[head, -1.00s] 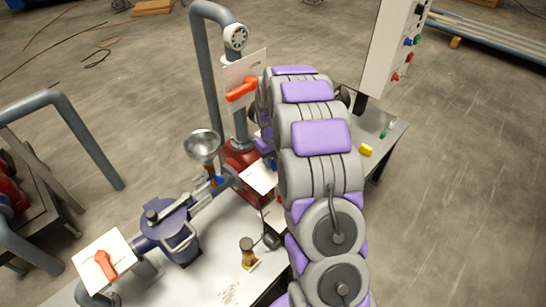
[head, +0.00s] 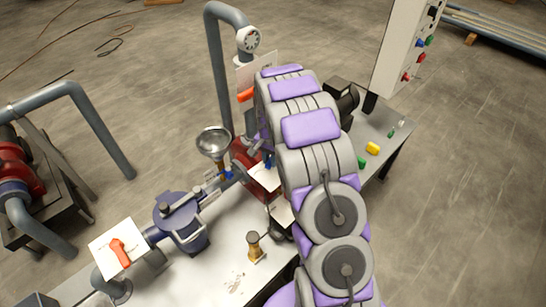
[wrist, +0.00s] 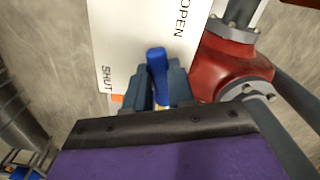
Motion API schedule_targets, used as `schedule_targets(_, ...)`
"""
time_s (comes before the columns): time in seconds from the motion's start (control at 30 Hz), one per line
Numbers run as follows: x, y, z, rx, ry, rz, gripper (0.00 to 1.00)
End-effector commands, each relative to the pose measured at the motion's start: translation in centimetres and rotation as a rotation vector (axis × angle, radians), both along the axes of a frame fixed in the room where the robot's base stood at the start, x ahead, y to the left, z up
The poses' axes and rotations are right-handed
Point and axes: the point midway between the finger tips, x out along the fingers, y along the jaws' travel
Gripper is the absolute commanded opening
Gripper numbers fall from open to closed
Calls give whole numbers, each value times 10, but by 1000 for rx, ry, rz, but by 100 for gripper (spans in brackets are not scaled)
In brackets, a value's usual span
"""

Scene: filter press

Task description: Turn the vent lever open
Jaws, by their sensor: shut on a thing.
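A lever with a blue handle (wrist: 157,62) stands in front of a white plate (wrist: 135,35) marked OPEN and SHUT in the wrist view. My gripper (wrist: 160,92) is shut on this blue lever, with a dark finger on each side of it. The handle's tip points toward the picture's top, between the two words. Its pivot is hidden behind my gripper. In the head view my arm covers most of this spot; only a bit of blue and a white plate (head: 264,176) show beside it.
A red valve body (wrist: 232,68) is close on the right in the wrist view. In the head view, orange levers are at the upper pipe (head: 246,95) and lower left (head: 120,252). A funnel (head: 213,141) and blue housing (head: 181,220) stand left of my arm.

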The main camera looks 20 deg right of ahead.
Motion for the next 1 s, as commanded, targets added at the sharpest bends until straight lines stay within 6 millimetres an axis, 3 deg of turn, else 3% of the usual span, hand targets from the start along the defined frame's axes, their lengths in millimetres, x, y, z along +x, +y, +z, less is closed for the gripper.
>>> schedule_targets(0.5,8,8,-2,1,12,-317,0)
schedule_targets(1.0,11,10,-3,1,10,-369,0)
